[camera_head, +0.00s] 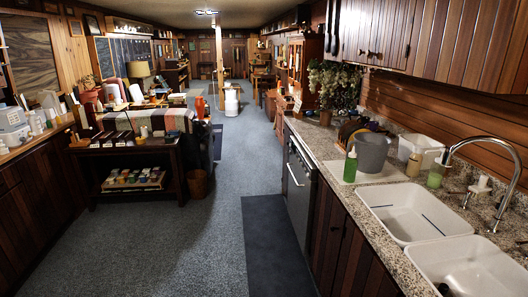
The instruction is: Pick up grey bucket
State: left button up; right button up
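A grey bucket (372,152) stands upright on the granite counter at the right, behind the sink and beside a green bottle. It looks open at the top; its inside is mostly hidden from this angle. Neither of my grippers shows in the head view.
The counter (320,148) also holds a green soap bottle (350,166), a white tub (420,150), a plant (335,82) and a double white sink (415,210) with a curved faucet (485,140). Cabinets (430,35) hang above. The carpeted aisle (215,235) is clear; a dark table (135,155) stands left.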

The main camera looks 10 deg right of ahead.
aim_at(372, 150)
jog(key=i+j+z, duration=0.1)
jog(key=i+z, duration=0.3)
jog(key=i+j+z, duration=0.2)
jog(key=i+z, duration=0.2)
jog(key=i+j+z, duration=0.65)
jog(key=z, duration=0.15)
jog(key=i+j+z, duration=0.2)
jog(key=j+z, duration=0.25)
jog(key=j, duration=0.1)
